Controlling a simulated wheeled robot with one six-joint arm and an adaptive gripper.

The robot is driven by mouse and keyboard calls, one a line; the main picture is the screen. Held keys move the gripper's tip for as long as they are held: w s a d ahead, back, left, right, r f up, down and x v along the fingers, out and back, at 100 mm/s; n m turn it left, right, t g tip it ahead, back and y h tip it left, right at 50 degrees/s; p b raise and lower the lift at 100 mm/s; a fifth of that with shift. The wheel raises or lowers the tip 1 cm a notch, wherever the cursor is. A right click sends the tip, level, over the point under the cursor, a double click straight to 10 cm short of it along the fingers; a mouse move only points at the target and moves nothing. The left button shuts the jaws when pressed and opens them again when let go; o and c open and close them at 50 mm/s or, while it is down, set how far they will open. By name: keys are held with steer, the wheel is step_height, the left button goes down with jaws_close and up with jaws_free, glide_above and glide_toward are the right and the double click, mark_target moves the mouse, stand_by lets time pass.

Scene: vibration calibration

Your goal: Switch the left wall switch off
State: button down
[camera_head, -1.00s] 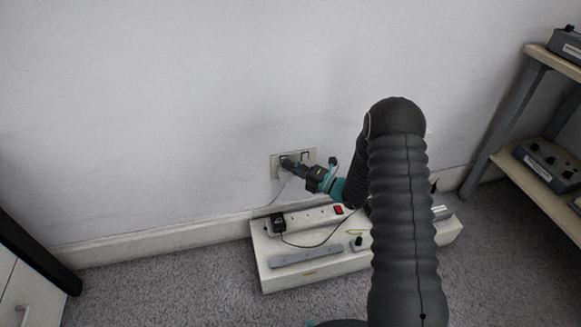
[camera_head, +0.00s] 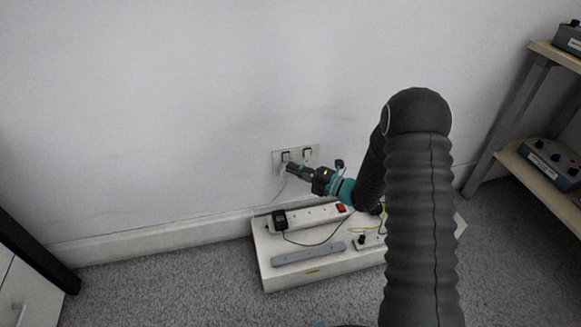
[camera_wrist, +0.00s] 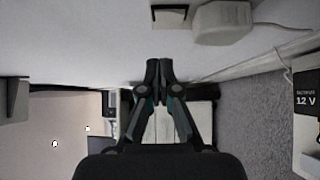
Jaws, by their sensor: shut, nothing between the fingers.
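The double wall plate (camera_head: 296,147) is on the white wall, with a left switch (camera_head: 285,155) and a right switch (camera_head: 307,153), both dark-framed. My gripper (camera_head: 289,167) is shut and empty, its tips just below and in front of the left switch. I cannot tell if they touch anything, nor which way the left switch is tipped. In the wrist view the closed fingertips (camera_wrist: 159,66) are apart from a pale block with a dark face (camera_wrist: 170,16), probably a switch, and a white plug (camera_wrist: 222,24) at the top. A cable hangs below the plate.
A low white platform (camera_head: 300,283) below carries a power strip (camera_head: 312,216) and a grey bar (camera_head: 308,254). A shelf (camera_head: 545,170) with boxes stands right. Dark-edged furniture (camera_head: 35,250) is at left. The wall left of the plate is clear.

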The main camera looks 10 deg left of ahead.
steer(key=v, duration=1)
steer(key=shift+r, duration=0.3)
steer(key=shift+w, duration=0.1)
